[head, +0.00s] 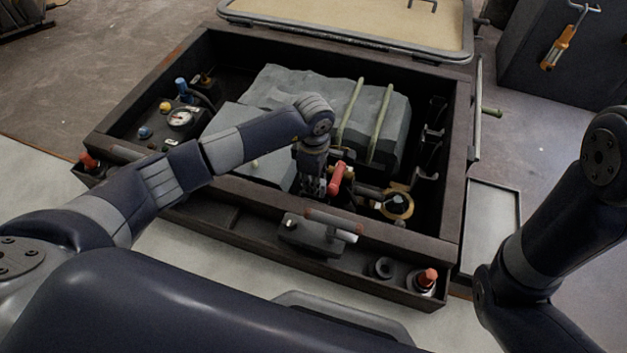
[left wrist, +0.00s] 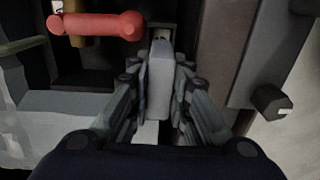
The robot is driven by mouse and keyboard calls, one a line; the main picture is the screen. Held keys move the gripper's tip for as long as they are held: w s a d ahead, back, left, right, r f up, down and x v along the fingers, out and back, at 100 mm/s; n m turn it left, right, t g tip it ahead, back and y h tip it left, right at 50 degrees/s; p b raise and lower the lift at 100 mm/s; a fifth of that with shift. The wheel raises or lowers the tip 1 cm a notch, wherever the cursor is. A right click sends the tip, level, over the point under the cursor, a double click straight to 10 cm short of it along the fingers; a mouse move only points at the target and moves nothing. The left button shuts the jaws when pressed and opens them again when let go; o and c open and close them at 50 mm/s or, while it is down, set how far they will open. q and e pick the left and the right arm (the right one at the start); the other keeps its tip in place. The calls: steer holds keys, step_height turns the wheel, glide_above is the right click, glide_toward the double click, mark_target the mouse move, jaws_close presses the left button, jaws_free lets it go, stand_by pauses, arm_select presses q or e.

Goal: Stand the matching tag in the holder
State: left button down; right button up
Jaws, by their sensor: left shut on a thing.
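My left gripper (head: 312,192) reaches down into the front part of the dark open box. In the left wrist view, my left gripper (left wrist: 160,95) is shut on a narrow pale grey tag (left wrist: 159,80), held upright between the fingers. Any marking on the tag cannot be read. The tag's far end is by a small dark slotted piece (left wrist: 161,31), which may be the holder; I cannot tell whether they touch. In the head view the gripper hides the tag. My right arm shows at the right, but its gripper is out of view.
A red handle (head: 337,178) stands close right of my left gripper; it also shows in the left wrist view (left wrist: 97,24). A grey covered block (head: 290,88) fills the box's middle. A brass ring (head: 397,204) lies to the right. The box's front wall (head: 270,245) is near.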

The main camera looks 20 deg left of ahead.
arm_select(q)
step_height(320, 180, down, 2)
steer(key=shift+f+b, duration=0.15)
steer(key=shift+b, duration=0.45)
steer(key=shift+f+b, duration=1)
steer(key=shift+f, duration=0.55)
steer(key=c, duration=1.5)
jaws_free()
steer(key=shift+o, duration=0.4)
steer(key=shift+s+f, duration=0.1)
steer(key=shift+s, duration=0.05)
